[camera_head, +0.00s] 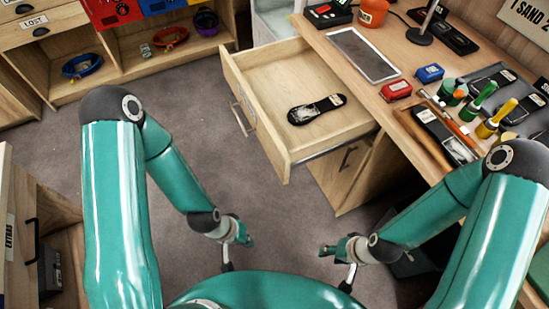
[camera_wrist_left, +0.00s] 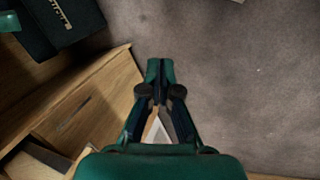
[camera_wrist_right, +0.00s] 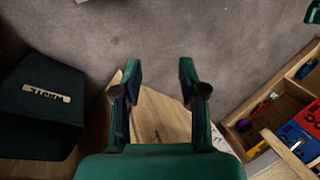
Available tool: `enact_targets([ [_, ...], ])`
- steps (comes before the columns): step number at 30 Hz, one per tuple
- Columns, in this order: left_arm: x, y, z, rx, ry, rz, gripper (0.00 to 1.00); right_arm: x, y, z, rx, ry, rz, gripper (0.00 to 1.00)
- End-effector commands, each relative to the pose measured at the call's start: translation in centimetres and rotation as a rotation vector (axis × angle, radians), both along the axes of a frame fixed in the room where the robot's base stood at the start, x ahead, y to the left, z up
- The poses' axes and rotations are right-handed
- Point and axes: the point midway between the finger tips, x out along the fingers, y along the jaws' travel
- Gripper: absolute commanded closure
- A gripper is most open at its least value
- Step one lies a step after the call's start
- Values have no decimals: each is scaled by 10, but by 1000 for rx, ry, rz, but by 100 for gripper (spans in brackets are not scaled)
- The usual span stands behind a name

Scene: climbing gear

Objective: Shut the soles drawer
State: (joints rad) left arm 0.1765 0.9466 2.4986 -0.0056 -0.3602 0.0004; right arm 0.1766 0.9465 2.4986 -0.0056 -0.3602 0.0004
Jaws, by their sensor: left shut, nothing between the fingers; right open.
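The pale wooden drawer (camera_head: 236,90) is pulled well out of the workbench in the head view. One black sole (camera_head: 317,109) lies inside it, and a bar handle (camera_head: 241,119) is on its front. No readable label shows on that front. My left gripper (camera_head: 247,240) is below the drawer in the picture, apart from it. It is shut and empty; its fingertips meet in the left wrist view (camera_wrist_left: 159,68). My right gripper (camera_head: 326,250) is also apart from the drawer, to the right of the left one. Its fingers are spread and empty in the right wrist view (camera_wrist_right: 160,70).
A cabinet with an EXTRA drawer (camera_head: 12,240) is at lower left. Shelves with rope coils (camera_head: 82,66) stand behind. Bare carpet (camera_head: 190,150) lies left of the drawer.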

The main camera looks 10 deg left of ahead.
Motion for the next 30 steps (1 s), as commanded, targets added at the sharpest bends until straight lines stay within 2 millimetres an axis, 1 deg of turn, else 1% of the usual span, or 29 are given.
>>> enact_targets([
  [7,0,0,0,0,1,0,100,0,0,0,0,1,0,58],
  [8,0,0,0,0,1,0,100,0,0,0,0,1,0,55],
  [9,0,0,-1,1,2,2,100,0,0,-1,0,1,0,48],
  [11,-1,2,-3,2,12,14,100,0,0,-4,0,1,0,38],
  [12,-2,5,-6,4,28,33,100,0,0,-8,0,1,0,36],
  [14,-5,12,-12,8,68,79,100,0,0,-17,0,1,0,36],
  [17,-14,27,-27,7,188,214,100,0,0,-41,0,1,0,36],
  [19,-23,34,-36,-19,307,353,100,0,0,-63,0,1,0,36],
  [20,-26,35,-39,-39,362,422,100,0,0,-74,0,1,0,36],
  [21,-29,36,-41,-75,444,520,100,0,0,-89,0,1,0,36],
  [23,-28,32,-40,-162,565,679,100,-1,0,-112,0,1,0,36],
  [24,-24,27,-37,-240,642,786,100,-1,0,-127,0,1,0,36],
  [26,-10,21,-27,-382,745,928,100,-1,0,-149,0,1,0,36],
  [27,3,18,-17,-490,802,1014,100,-1,0,-163,0,1,0,36],
  [28,14,17,-8,-577,837,1069,100,-1,0,-173,0,1,0,36],
  [29,25,18,1,-665,868,1117,100,-1,0,-182,0,1,0,36],
  [30,41,21,14,-784,899,1170,100,-1,0,-193,0,1,0,36],
])
